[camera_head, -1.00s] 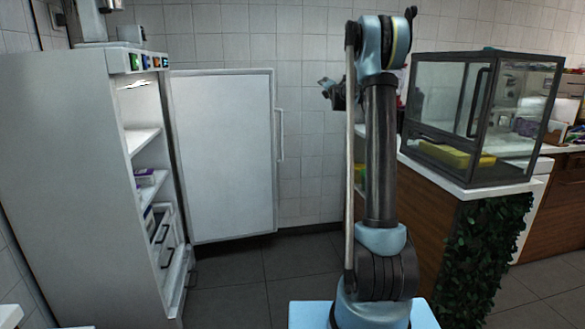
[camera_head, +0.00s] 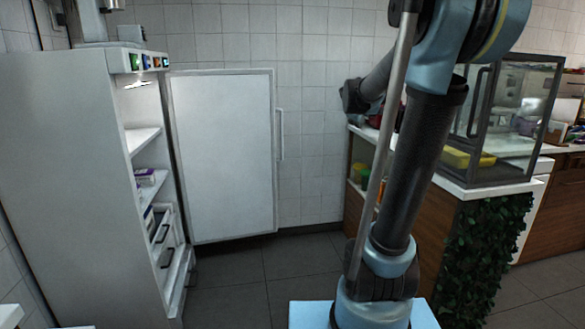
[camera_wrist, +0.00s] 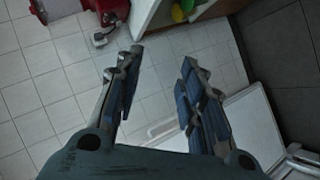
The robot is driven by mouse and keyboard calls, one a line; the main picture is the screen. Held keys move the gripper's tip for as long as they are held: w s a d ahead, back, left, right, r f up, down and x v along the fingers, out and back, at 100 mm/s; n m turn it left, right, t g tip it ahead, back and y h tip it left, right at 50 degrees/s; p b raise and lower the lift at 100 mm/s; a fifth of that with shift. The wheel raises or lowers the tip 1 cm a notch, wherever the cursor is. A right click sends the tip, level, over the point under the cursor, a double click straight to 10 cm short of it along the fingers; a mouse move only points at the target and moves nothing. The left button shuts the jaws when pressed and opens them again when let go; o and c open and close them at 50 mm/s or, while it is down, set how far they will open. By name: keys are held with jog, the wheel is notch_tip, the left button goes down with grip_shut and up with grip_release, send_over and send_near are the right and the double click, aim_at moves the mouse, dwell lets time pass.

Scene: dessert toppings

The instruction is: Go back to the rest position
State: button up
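My gripper (camera_wrist: 158,88) is open and empty in the wrist view, its two fingers well apart with blue pads facing each other. Tiled surface shows between and beyond the fingertips. In the head view my arm rises from its blue base and leans to the right, with the elbow at the top edge. The forearm points back left, and the gripper itself cannot be made out there.
A fridge (camera_head: 85,180) stands at left with its door (camera_head: 222,155) wide open. A glass display case (camera_head: 515,120) sits on the counter (camera_head: 480,188) at right, close to my arm. The tiled floor (camera_head: 262,290) between fridge and counter is clear.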

jog(key=s+a+f+m+g+y, duration=0.1)
jog(key=s+a+f+m+g, duration=0.1)
jog(key=s+f, duration=0.7)
jog(key=s+a+f+m+g+y, duration=0.1)
jog(key=s+a+f+m+g, duration=0.2)
jog(key=s+f, duration=0.6)
jog(key=s+a+f+m+g+y, duration=0.2)
jog(key=s+f, duration=0.7)
jog(key=s, duration=1.4)
jog(key=m+g, duration=0.2)
jog(key=shift+s+a+f+m+g, duration=0.15)
jog(key=shift+s+f+m+g, duration=0.05)
jog(key=shift+s+m+g, duration=0.15)
